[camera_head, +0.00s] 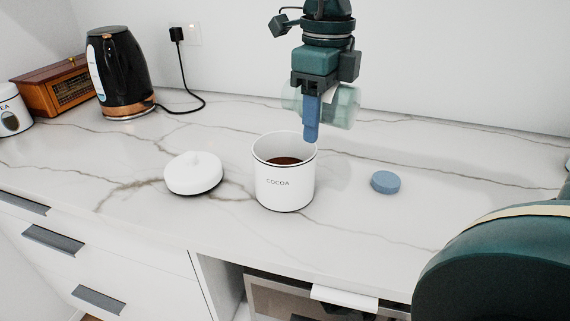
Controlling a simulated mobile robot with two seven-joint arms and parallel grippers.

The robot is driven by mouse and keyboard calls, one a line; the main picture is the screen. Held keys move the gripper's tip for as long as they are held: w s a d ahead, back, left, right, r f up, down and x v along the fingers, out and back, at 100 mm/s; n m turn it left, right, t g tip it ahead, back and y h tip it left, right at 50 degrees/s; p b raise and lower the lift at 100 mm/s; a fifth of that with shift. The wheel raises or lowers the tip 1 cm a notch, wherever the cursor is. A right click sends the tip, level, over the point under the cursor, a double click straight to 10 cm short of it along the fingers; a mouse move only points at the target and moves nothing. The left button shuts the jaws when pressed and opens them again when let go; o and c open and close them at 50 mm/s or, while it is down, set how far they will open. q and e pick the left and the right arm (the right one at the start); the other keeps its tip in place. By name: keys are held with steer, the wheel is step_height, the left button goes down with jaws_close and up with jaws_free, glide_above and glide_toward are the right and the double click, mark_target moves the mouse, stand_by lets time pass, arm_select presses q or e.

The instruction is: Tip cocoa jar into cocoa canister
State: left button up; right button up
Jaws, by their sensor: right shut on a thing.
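The white cocoa canister (285,189), labelled COCOA, stands upright and open on the counter, with brown powder (284,160) inside. My right gripper (311,131) points down above the canister's back right rim. It is shut on the clear, greenish cocoa jar (346,106), which shows on both sides of the blue fingers. The jar is held in the air and looks tilted over; no cocoa can be made out in it. The fingers hide its middle, and I cannot tell which way its mouth faces. My left gripper is not in view.
A white knobbed lid (193,174) lies left of the canister and a blue-grey round lid (385,182) lies right. A black kettle (119,75), wooden box (54,88) and TEA canister (12,109) stand at back left. My arm fills the lower right. The counter's front is clear.

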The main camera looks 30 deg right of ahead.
steer(key=shift+f+t, duration=0.25)
steer(key=shift+t, duration=0.15)
steer(key=f+t+y+b, duration=0.1)
steer(key=b, duration=0.3)
steer(key=shift+t, duration=0.3)
steer(key=shift+w+a+f+t+y+b, duration=0.15)
steer(key=shift+t+y+b, duration=0.15)
steer(key=shift+b, duration=0.55)
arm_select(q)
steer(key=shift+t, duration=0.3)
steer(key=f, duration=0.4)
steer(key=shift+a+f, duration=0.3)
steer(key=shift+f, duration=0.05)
arm_select(e)
steer(key=shift+r, duration=0.2)
